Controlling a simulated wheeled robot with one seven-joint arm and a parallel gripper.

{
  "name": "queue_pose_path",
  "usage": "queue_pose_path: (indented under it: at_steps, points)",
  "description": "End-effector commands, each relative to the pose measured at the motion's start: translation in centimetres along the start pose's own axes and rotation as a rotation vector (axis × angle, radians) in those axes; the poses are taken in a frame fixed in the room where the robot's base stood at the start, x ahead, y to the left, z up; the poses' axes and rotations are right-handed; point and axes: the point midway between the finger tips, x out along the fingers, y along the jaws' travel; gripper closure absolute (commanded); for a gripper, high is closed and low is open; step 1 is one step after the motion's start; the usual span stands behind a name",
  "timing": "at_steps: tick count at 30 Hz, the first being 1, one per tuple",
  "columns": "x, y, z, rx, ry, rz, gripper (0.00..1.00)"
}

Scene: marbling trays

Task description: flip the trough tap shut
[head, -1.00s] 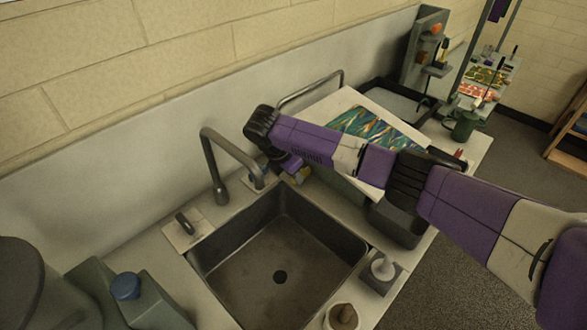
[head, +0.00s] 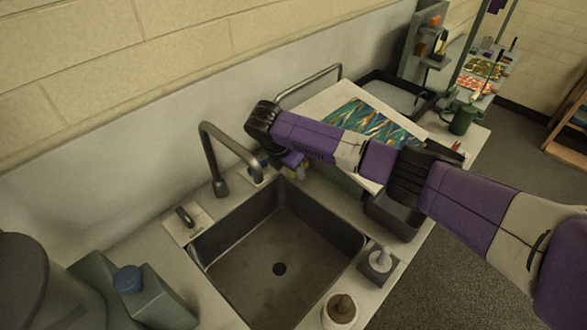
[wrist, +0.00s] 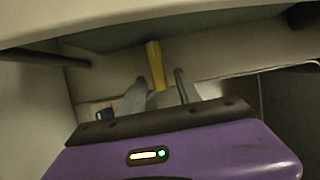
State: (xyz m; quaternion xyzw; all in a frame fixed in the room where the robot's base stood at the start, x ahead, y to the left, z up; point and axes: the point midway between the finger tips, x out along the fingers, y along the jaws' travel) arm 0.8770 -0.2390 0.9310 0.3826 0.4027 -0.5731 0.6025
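A yellow lever (wrist: 155,65), which looks like the trough tap's handle, stands upright in the middle of the wrist view. A small yellow part (head: 304,172) shows beside my gripper in the head view. My gripper (wrist: 161,82) is open, with its two grey fingers on either side of the lever and gaps showing. I cannot tell whether either finger touches it. In the head view my gripper (head: 292,162) is low behind the sink's far right corner, mostly hidden by my wrist. The tap's body is hidden.
A dark sink (head: 270,250) with a tall grey faucet (head: 211,160) lies left of my gripper. A pale board (head: 318,108) with a marbled sheet (head: 372,125) lies right of it. In the wrist view a pale surface overhangs the lever closely. A blue part (wrist: 105,114) sits lower left.

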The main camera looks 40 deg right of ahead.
Motion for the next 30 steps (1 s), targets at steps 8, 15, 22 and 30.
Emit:
queue_pose_path:
  at_steps: [8, 15, 22, 30]
  points:
    - [-1.1, 0.1, -0.1, 0.000, 0.001, 0.003, 0.60]
    - [-5.0, 0.1, -0.1, -0.001, 0.000, 0.004, 0.60]
    - [-7.4, 0.0, -0.1, 0.000, 0.000, 0.001, 0.60]
    - [-7.8, 0.0, 0.0, 0.000, 0.000, 0.000, 0.60]
